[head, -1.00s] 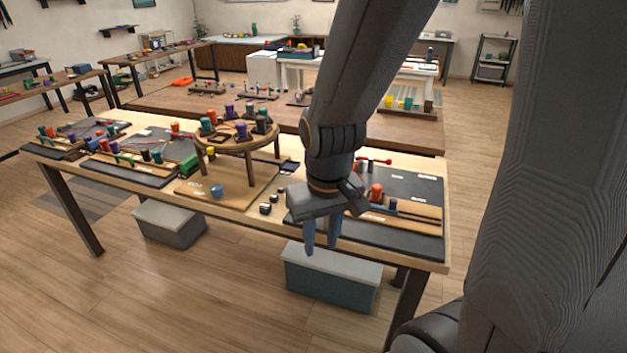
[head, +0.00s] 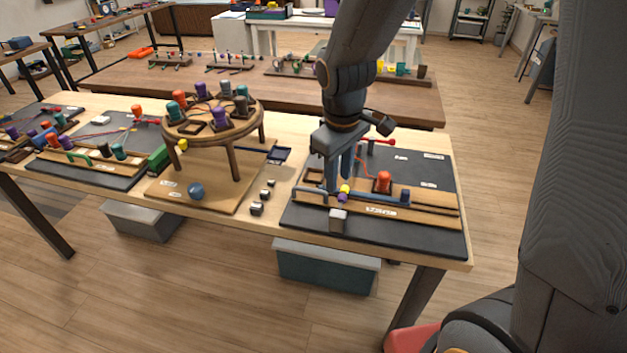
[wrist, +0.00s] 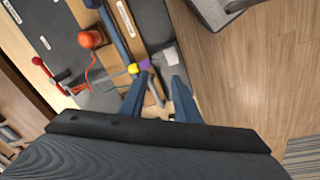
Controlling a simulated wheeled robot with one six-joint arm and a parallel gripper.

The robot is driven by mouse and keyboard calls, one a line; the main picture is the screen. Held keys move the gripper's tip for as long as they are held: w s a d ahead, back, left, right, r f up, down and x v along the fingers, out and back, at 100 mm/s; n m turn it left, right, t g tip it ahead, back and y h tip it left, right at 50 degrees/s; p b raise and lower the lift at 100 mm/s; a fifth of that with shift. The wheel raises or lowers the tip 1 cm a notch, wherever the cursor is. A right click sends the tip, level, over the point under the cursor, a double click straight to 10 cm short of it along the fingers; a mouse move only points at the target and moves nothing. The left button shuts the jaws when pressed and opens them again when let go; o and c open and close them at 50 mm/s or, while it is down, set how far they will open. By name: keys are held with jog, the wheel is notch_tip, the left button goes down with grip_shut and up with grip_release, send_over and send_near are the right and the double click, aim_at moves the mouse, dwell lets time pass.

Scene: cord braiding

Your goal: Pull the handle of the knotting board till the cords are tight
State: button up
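The knotting board (head: 432,208) is a wooden strip on a dark mat at the table's right end. An orange bobbin (head: 383,182) and a dark blue bar (head: 376,194) are on it, with small yellow (head: 345,187) and purple (head: 342,197) pieces. A curved blue-grey handle (head: 308,194) is at its left part. My gripper (head: 340,188) is over the board there, pointing down. In the wrist view, my gripper (wrist: 157,88) has its fingers apart, with a grey handle part (wrist: 157,92) between them. I cannot tell whether the fingers touch it.
A grey block (head: 338,220) is at the board's front edge, close to my gripper. A red-knobbed lever (head: 385,142) is behind. A round wooden stand with bobbins (head: 212,135) is to the left.

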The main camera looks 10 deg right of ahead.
aim_at(308, 189)
jog(key=w+a+f+n, duration=0.2)
jog(key=w+a+n, duration=0.4)
jog(key=w+a, duration=0.1)
jog(key=shift+w+d+f+p, duration=0.15)
jog(key=shift+w+f+p, duration=0.05)
jog(key=shift+f, duration=1)
jog(key=shift+w+d+f+p, duration=0.15)
jog(key=shift+w+d+f, duration=0.05)
jog(key=shift+f, duration=1.05)
jog(key=shift+w+d+f+p, duration=0.15)
jog(key=shift+w+f+p, duration=0.05)
jog(key=shift+f, duration=1)
grip_shut()
